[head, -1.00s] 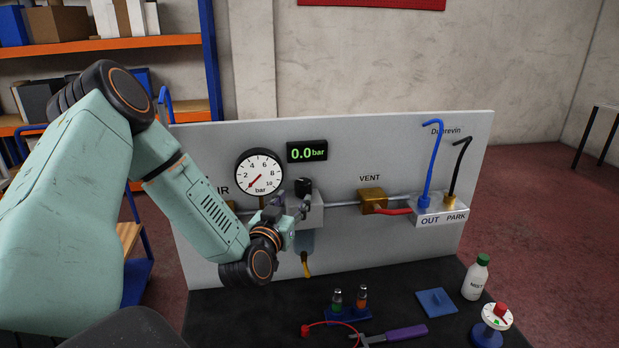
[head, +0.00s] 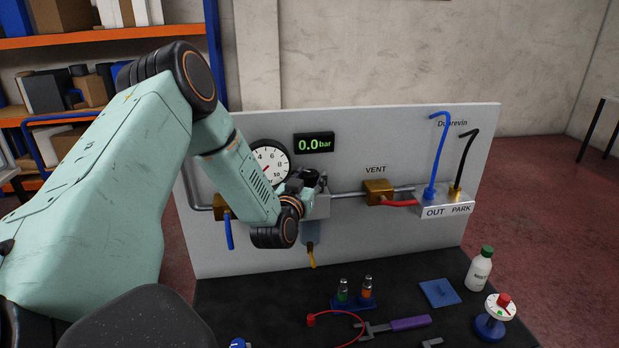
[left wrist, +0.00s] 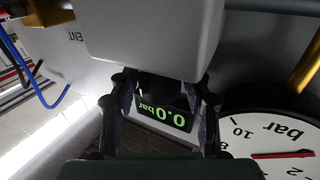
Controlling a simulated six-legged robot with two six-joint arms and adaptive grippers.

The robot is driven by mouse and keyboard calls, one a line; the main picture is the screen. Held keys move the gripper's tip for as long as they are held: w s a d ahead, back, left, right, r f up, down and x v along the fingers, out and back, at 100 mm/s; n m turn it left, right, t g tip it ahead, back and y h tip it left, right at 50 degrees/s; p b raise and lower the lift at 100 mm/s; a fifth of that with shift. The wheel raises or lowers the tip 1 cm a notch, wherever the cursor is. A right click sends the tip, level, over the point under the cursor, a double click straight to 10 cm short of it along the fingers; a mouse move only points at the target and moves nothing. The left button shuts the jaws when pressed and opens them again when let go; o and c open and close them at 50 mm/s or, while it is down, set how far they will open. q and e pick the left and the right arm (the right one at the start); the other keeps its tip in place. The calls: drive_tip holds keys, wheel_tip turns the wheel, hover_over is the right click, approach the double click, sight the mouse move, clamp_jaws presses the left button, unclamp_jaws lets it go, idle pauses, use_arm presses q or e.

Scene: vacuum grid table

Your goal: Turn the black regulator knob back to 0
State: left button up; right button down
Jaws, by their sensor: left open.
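The black regulator knob (head: 310,176) sits on top of the grey regulator body (head: 320,206) on the upright panel. My left gripper (head: 306,185) is open at the knob and partly hides it in the head view. In the left wrist view, upside down, the gripper's fingers (left wrist: 163,110) stand apart on either side of the dark knob (left wrist: 160,86) below the grey body (left wrist: 150,35). I cannot tell whether they touch it. The display (head: 314,143) reads 0.0 bar. The round gauge (head: 270,160) is partly hidden by my arm. My right gripper is not in view.
A brass VENT valve (head: 378,191) with a red lever and an OUT/PARK block (head: 445,204) with blue and black hoses are to the right. A blue lever (head: 229,231) hangs at left.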

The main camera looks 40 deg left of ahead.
use_arm(q)
drive_tip(key=shift+d, duration=0.1)
drive_tip(key=shift+w, duration=0.15)
drive_tip(key=shift+c, duration=0.4)
drive_tip(key=shift+a+f, duration=0.15)
drive_tip(key=shift+a, duration=0.05)
drive_tip(key=c, duration=0.8)
